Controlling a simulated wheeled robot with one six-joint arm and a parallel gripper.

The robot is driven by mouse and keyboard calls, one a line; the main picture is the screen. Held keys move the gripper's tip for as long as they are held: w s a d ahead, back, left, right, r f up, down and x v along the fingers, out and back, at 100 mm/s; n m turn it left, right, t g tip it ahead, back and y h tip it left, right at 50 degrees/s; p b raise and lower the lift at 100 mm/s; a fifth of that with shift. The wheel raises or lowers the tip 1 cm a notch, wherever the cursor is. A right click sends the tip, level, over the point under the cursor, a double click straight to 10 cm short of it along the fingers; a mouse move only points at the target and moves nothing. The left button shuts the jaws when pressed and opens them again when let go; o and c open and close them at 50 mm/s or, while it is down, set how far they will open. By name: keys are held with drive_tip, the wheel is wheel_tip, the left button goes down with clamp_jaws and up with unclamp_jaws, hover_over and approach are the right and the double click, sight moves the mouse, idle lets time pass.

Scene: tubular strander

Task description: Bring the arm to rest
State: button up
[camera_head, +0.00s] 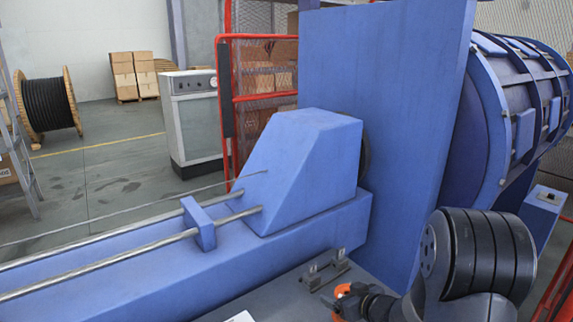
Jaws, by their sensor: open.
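My arm shows at the lower right as a thick grey link with dark bands (480,255), bent in front of the blue machine. My gripper (345,298), a small dark end with orange parts, is low in the picture, just above or beside a grey surface. The jaws are small and partly cut off by the bottom edge. They are open, and I see nothing held between them. I cannot tell whether the gripper touches the surface.
A blue bed with steel rods (130,265) and a sloped blue housing (305,170) lie left of my arm. A tall blue plate (415,130) and a banded drum (520,110) stand behind it. Small metal blocks (327,270) sit near the gripper. Open floor (110,175) is far left.

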sight(344, 289)
drive_tip(key=shift+r+p, duration=0.9)
drive_tip(key=shift+r, duration=0.8)
